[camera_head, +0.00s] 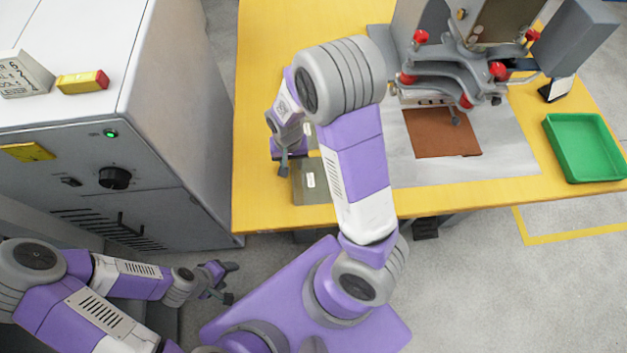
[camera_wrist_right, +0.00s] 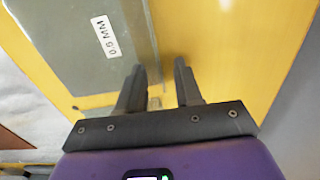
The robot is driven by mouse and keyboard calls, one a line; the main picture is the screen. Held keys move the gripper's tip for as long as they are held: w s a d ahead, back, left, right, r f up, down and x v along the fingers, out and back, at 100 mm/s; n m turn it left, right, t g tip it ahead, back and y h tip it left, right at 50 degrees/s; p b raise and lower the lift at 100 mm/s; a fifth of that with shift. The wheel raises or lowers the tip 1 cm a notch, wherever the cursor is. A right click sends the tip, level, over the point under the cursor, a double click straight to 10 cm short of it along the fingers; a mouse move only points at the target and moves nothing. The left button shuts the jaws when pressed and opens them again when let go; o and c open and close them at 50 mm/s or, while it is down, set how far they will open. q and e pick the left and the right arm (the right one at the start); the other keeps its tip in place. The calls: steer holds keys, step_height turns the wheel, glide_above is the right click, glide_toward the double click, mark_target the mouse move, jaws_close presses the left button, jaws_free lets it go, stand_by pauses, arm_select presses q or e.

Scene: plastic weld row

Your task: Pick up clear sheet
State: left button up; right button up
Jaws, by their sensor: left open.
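A grey-green see-through sheet (camera_head: 311,190) with a white label lies flat at the table's near left edge, partly hidden by my right arm. It fills the upper left of the right wrist view (camera_wrist_right: 75,40), where its label reads about "0.5 MM". My right gripper (camera_head: 284,165) is just left of the sheet in the head view. In the right wrist view its fingers (camera_wrist_right: 158,75) are apart at the sheet's edge. I cannot tell whether the edge is between them. My left gripper (camera_head: 228,283) is open and empty, low beside the grey cabinet, away from the table.
A press machine (camera_head: 455,60) stands over a brown sheet (camera_head: 440,135) on the yellow table (camera_head: 262,200). A green tray (camera_head: 585,148) is at right. A grey cabinet (camera_head: 160,110) stands left.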

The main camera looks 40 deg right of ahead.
steer(key=shift+f, duration=0.35)
steer(key=shift+c, duration=0.5)
jaws_close()
steer(key=shift+r, duration=0.1)
